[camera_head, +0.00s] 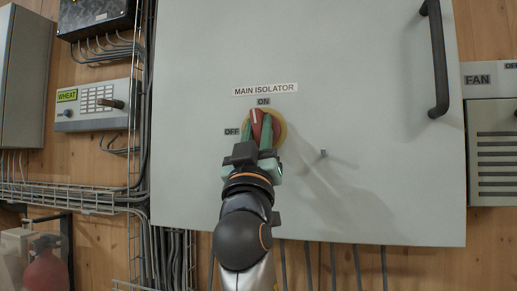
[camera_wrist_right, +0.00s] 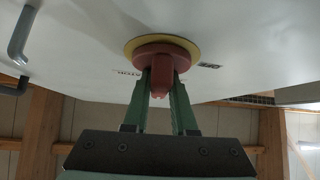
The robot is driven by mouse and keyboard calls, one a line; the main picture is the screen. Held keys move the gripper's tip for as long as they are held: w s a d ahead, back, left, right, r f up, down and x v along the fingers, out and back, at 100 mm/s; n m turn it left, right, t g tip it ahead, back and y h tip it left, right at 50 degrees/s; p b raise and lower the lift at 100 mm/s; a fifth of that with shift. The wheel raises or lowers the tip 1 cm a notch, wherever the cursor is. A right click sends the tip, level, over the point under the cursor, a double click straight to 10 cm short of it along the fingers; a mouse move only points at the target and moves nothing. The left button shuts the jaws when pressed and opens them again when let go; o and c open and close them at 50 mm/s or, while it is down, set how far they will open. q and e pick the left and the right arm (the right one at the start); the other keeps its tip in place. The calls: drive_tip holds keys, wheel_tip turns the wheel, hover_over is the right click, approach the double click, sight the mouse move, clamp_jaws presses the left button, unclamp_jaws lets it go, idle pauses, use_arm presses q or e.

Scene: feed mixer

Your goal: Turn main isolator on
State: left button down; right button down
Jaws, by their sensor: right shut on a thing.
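The main isolator is a red rotary knob (camera_head: 256,118) on a yellow round plate (camera_head: 281,131), on the front of a large grey cabinet. Its white mark points upward, a little left of the ON label (camera_head: 263,101); the OFF label (camera_head: 231,132) is to the left. My right gripper (camera_head: 259,134) is shut on the knob, with a green finger on each side of its grip. In the right wrist view the knob (camera_wrist_right: 163,58) shows between the fingertips (camera_wrist_right: 162,84). My left gripper is in neither view.
The grey cabinet door (camera_head: 350,100) has a dark handle (camera_head: 438,60) at upper right and a small peg (camera_head: 323,153) right of the knob. A WHEAT control box (camera_head: 95,105) and cable trays are at left; a FAN panel (camera_head: 492,150) is at right.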

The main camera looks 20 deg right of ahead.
drive_tip(key=shift+f+m+h+b, duration=0.3)
drive_tip(key=shift+m+h, duration=0.1)
drive_tip(key=shift+m, duration=0.4)
drive_tip(key=shift+r+m+g+h+b, duration=0.1)
drive_tip(key=shift+m+g+h+b, duration=0.35)
drive_tip(key=shift+m+g+h, duration=0.4)
drive_tip(key=shift+m+h, duration=0.55)
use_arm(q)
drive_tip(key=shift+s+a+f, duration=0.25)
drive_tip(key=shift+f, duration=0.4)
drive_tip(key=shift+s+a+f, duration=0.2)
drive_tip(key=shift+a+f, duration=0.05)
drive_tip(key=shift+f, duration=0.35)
use_arm(e)
drive_tip(key=shift+r, duration=0.1)
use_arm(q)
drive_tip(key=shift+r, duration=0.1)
use_arm(e)
drive_tip(key=shift+m, duration=0.3)
drive_tip(key=c, duration=0.7)
unclamp_jaws()
drive_tip(key=shift+r, duration=0.1)
